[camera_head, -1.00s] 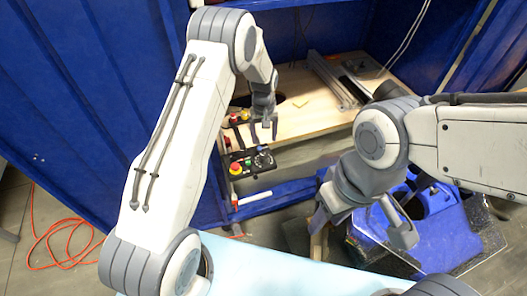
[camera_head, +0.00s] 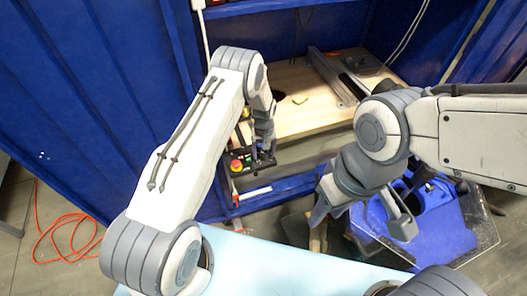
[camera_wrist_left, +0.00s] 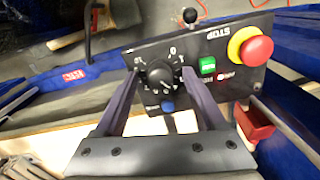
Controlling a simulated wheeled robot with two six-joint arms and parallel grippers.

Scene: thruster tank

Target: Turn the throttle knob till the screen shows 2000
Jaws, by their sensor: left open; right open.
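The throttle knob (camera_wrist_left: 160,74) is a black round dial with a white pointer and a numbered scale around it, on a black control panel (camera_wrist_left: 225,85). My left gripper (camera_wrist_left: 160,78) is open, with one finger on each side of the knob; contact cannot be told. In the head view my left gripper (camera_head: 263,160) is at the panel and covers the knob. A small red display or label (camera_wrist_left: 74,75) shows at the left in the wrist view; its marks are too small to read. My right gripper (camera_head: 360,218) is open and empty, away from the panel.
A red stop button (camera_wrist_left: 256,48) on a yellow ring, a green switch (camera_wrist_left: 207,66) and a small black ball-topped lever (camera_wrist_left: 190,16) sit near the knob. A wooden shelf (camera_head: 310,110) lies behind the panel. A blue object (camera_head: 440,225) stands below my right arm.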

